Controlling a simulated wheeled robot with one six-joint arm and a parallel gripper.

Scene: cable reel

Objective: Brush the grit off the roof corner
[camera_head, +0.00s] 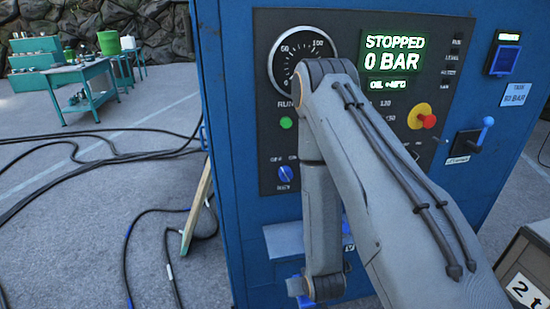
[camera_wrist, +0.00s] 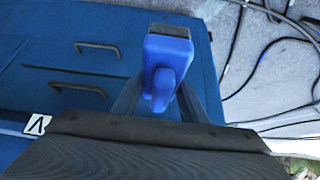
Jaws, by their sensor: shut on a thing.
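My gripper (camera_wrist: 158,98) is shut on a blue block-shaped tool (camera_wrist: 168,48) with a dark strip along its far end, which looks like a brush. In the wrist view the tool stands out in front of the fingers, near the right edge of a blue panel (camera_wrist: 40,50) with two dark handles. I cannot tell whether it touches the panel. In the head view my arm hangs down in front of a tall blue cabinet (camera_head: 232,190), and the fingers are not clear there. The cabinet's roof is out of frame. I see no grit.
The cabinet's control panel (camera_head: 385,20) reads STOPPED and 0 BAR, with a red knob (camera_head: 427,121) and a blue-tipped lever (camera_head: 487,122) close to my arm. Black cables (camera_head: 127,255) lie on the ground at left. A green workbench (camera_head: 75,74) stands farther back. A box (camera_head: 530,262) is at lower right.

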